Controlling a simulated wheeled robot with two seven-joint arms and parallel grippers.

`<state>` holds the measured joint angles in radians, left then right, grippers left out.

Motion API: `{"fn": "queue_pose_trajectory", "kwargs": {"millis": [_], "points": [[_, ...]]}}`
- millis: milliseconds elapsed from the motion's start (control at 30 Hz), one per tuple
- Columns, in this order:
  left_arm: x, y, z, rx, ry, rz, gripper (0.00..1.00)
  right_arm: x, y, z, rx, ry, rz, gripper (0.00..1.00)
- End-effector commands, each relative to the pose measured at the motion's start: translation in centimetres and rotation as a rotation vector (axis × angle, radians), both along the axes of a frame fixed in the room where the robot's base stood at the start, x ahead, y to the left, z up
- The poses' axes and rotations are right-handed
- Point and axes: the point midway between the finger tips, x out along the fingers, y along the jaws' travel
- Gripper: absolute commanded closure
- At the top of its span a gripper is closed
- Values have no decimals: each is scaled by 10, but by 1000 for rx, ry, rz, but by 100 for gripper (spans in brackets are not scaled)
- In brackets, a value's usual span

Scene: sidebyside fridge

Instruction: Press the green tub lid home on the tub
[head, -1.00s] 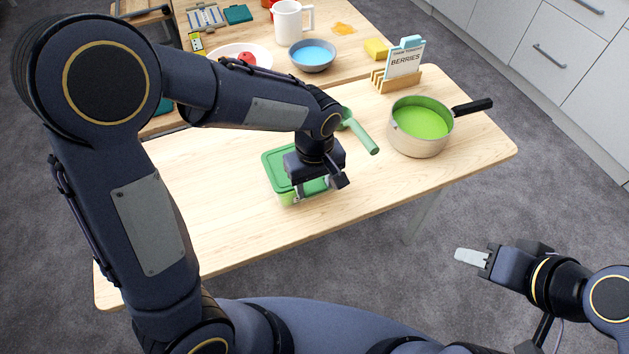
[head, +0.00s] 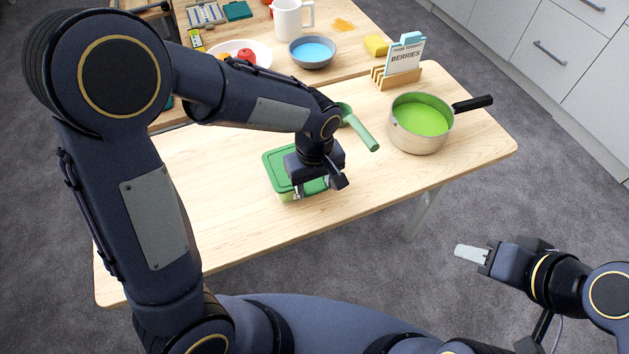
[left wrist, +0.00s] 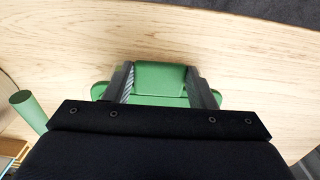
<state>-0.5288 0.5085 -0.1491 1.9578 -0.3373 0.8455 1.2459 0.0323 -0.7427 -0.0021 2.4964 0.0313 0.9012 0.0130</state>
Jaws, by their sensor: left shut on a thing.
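The green tub lid (head: 276,166) lies over the tub (head: 286,198) near the front edge of the table. My left gripper (head: 312,190) is low over the lid and covers much of it. In the left wrist view, the left gripper's fingers (left wrist: 162,85) stand on both sides of a green part of the lid (left wrist: 160,76) and are shut on it. Whether the lid is fully seated all round is hidden. My right gripper (head: 472,254) is off the table at the lower right, with no object seen in it; its jaw gap cannot be made out.
A saucepan (head: 403,136) of green contents stands right of the tub, and a green-handled utensil (head: 361,132) lies between. A wooden rack with a berries card (head: 402,60), a blue bowl (head: 312,66) and a white mug (head: 287,20) are behind. The front-left table (head: 225,225) is clear.

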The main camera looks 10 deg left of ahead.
Motion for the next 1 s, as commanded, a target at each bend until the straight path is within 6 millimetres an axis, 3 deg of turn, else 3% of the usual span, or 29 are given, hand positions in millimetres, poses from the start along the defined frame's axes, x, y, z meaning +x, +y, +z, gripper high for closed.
{"fn": "queue_pose_trajectory", "kwargs": {"millis": [367,400,567,833,1000], "points": [[0,0,-6,1,1,0,66,0,0,0,0,0,0,61],[0,0,-6,1,1,0,45,0,0,0,0,0,0,61],[0,0,-6,1,1,0,24,0,0,0,0,0,0,61],[0,0,-5,0,0,0,24,0,0,0,0,0,0,61],[1,0,13,-2,-4,1,24,0,0,0,0,0,0,61]]}}
